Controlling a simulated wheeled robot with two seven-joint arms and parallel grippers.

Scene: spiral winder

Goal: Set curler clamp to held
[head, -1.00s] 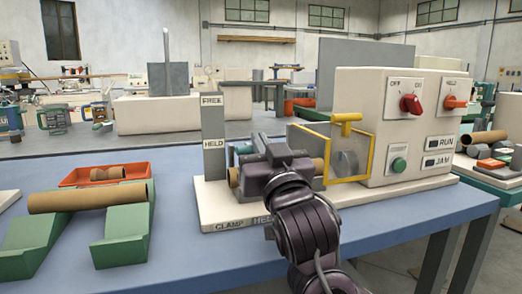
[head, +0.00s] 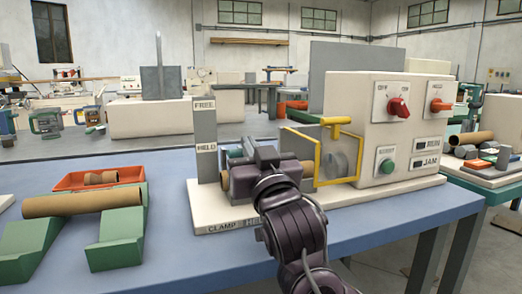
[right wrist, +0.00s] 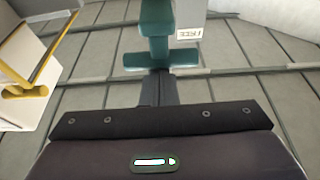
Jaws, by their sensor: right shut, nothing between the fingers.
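The winder (head: 390,115) stands on the blue bench. Its grey post carries a FREE label (head: 204,105) above a HELD label (head: 206,147). The base strip reads CLAMP (head: 222,226) and what looks like HELD (head: 257,221), partly covered. A teal clamp lever (head: 235,152) shows in part behind my right gripper (head: 252,147). In the right wrist view, teal clamp parts (right wrist: 155,25) are ahead of my shut, empty right gripper (right wrist: 157,82); contact is unclear. A brown tube (head: 225,181) is partly hidden behind my gripper. My left gripper is not in view.
A yellow-framed guard (head: 318,160) stands right of my gripper. On the left, a cardboard tube (head: 82,203) rests on green blocks (head: 118,240), with a red tray (head: 72,180) behind. The bench front between the blocks and the winder is clear.

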